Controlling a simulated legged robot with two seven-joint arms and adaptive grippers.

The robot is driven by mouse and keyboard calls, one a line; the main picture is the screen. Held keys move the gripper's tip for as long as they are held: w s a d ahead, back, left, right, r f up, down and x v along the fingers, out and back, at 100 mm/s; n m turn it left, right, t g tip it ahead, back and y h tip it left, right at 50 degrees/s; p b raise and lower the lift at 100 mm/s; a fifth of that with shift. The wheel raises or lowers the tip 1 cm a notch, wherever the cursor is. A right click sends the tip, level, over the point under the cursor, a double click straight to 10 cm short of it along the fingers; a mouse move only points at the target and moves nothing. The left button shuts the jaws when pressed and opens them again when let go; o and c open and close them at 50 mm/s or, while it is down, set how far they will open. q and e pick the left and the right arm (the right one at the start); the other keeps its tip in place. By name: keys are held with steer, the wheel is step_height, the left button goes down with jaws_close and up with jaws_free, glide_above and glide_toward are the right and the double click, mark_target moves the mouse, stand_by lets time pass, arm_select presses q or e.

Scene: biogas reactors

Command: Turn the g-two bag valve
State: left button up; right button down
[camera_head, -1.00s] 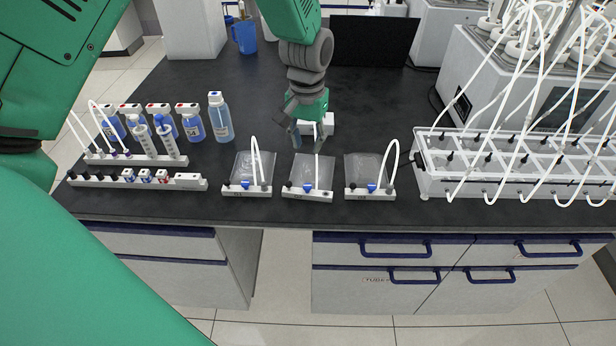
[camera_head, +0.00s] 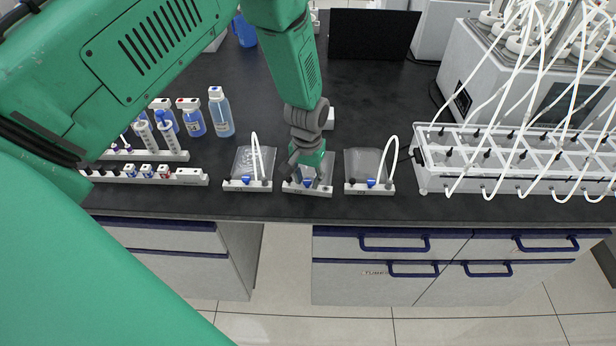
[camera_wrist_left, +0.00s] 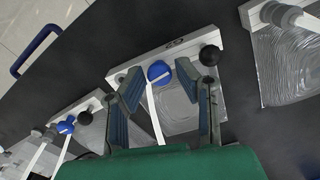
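The middle bag (camera_head: 325,170) is a clear pouch on a white holder bar (camera_head: 322,192), with a blue valve (camera_head: 308,183) at its front; I take it as the g-two bag, though its label is too small to read surely. In the left wrist view the blue valve (camera_wrist_left: 158,71) sits on the white bar beside a black knob (camera_wrist_left: 209,55). My left gripper (camera_head: 307,178) is low over this holder. In the wrist view its fingers (camera_wrist_left: 158,80) are open, one on each side of the valve, with gaps visible. My right gripper is not in view.
Similar bags stand to the left (camera_head: 245,162) and right (camera_head: 365,165), close to my gripper. White tubes rise from them. Bottles (camera_head: 221,115) and a syringe rack (camera_head: 150,155) stand at left, a tubed rack (camera_head: 430,180) at right. The counter's front edge is near.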

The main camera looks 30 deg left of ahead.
mark_target(308, 180)
arm_select(q)
jaws_close()
steer(key=shift+m, duration=1.1)
jaws_free()
steer(key=shift+r, duration=0.15)
step_height(308, 180, up, 12)
